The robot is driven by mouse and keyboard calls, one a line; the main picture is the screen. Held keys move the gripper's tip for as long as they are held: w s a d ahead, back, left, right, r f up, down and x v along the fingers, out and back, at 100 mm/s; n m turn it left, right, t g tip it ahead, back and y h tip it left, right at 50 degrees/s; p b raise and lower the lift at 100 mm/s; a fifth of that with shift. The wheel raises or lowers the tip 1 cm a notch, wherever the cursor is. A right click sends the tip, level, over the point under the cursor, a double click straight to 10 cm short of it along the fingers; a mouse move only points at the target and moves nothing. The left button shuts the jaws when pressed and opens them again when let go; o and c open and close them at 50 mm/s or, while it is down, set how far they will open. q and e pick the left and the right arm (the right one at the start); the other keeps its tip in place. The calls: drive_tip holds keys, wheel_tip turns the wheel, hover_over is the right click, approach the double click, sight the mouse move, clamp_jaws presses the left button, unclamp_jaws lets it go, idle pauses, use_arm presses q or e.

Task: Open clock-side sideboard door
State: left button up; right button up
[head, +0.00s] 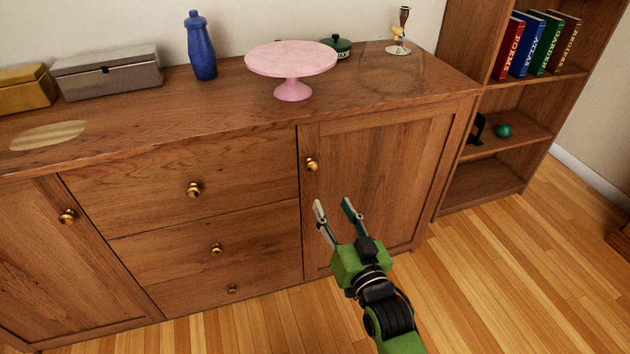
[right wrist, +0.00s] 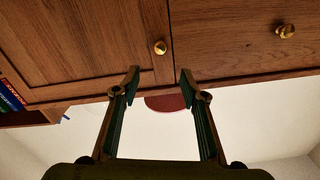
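The wooden sideboard (head: 206,240) has a right door (head: 375,170) with a brass knob (head: 311,164) at its upper left, and a left door (head: 60,265) with its own brass knob (head: 67,216). Both doors look shut. No clock is clearly visible, so I cannot tell which door is clock-side. My right gripper (head: 333,202) is open and empty in front of the right door, below and right of its knob in the head view. In the right wrist view the right door's knob (right wrist: 160,47) shows beyond the open fingertips (right wrist: 159,73), apart from them. My left gripper is not in view.
Several drawers with brass knobs (head: 193,189) lie between the doors. On top stand a pink cake stand (head: 291,60), a blue bottle (head: 201,48), boxes (head: 108,74) and a candlestick (head: 400,35). A bookshelf (head: 490,180) stands at right. The floor (head: 490,280) in front is clear.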

drive_tip(key=b, duration=0.1)
approach(313, 168)
drive_tip(key=b+x, duration=0.1)
drive_tip(key=x, duration=0.6)
drive_tip(key=shift+w+a+b, duration=0.1)
drive_tip(key=shift+w+b, duration=0.25)
drive_tip(key=shift+b, duration=0.05)
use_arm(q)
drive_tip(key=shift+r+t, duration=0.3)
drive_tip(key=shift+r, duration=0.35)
use_arm(e)
drive_tip(key=shift+w+a, duration=0.15)
drive_tip(key=shift+w, duration=0.2)
drive_tip(key=shift+c, duration=0.5)
drive_tip(key=shift+s, duration=0.1)
clamp_jaws()
